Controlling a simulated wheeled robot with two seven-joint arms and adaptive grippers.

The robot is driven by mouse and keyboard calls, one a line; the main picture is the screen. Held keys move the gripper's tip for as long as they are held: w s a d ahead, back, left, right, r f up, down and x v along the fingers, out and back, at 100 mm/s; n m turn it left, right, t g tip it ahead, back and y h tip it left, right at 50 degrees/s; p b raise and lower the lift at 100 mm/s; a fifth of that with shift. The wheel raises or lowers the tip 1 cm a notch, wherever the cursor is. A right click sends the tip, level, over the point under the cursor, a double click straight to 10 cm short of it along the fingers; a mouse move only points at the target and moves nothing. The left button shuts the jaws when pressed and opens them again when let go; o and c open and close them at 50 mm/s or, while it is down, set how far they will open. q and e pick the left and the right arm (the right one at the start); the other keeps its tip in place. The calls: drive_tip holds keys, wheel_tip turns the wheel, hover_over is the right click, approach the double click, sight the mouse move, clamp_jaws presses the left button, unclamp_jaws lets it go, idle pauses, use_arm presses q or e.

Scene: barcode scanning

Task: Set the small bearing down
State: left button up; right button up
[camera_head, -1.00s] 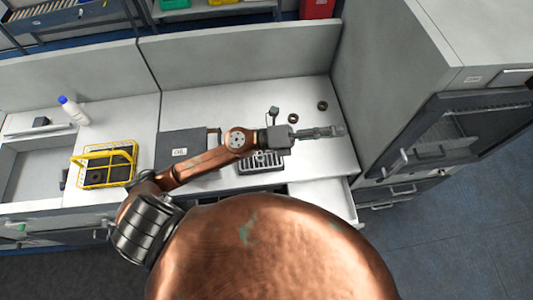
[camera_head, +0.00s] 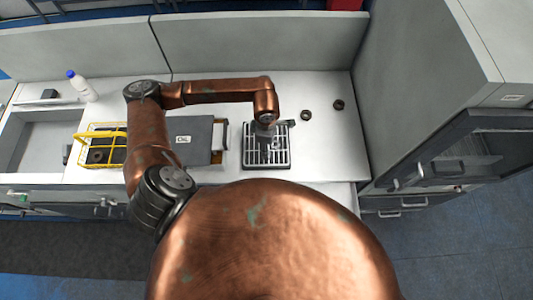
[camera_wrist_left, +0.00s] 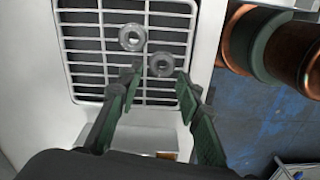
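My left gripper (camera_head: 267,130) points down over the grey grid rack (camera_head: 250,158) on the worktop. In the left wrist view its two fingers (camera_wrist_left: 160,76) are apart. A small grey ring-shaped bearing (camera_wrist_left: 162,64) shows between the fingertips, with a gap on each side. A second, similar bearing (camera_wrist_left: 132,37) lies on the rack's bars (camera_wrist_left: 85,70) just beyond it. I cannot tell whether the nearer bearing rests fully on the bars. Two dark rings, (camera_head: 305,115) and (camera_head: 339,104), lie on the worktop right of the rack. My right gripper is out of view.
A dark flat case (camera_head: 188,138) lies left of the rack. A yellow wire basket (camera_head: 98,135) and a white bottle with a blue cap (camera_head: 82,86) stand further left. A grey cabinet (camera_head: 420,90) rises at the right. The worktop right of the rack is mostly clear.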

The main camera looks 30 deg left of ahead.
use_arm(q)
wheel_tip(320, 180, down, 5)
drive_tip(key=shift+s+d+r+p, duration=0.1)
drive_tip(key=shift+p, duration=0.6)
drive_tip(key=shift+c, duration=0.6)
drive_tip(key=c, duration=0.7)
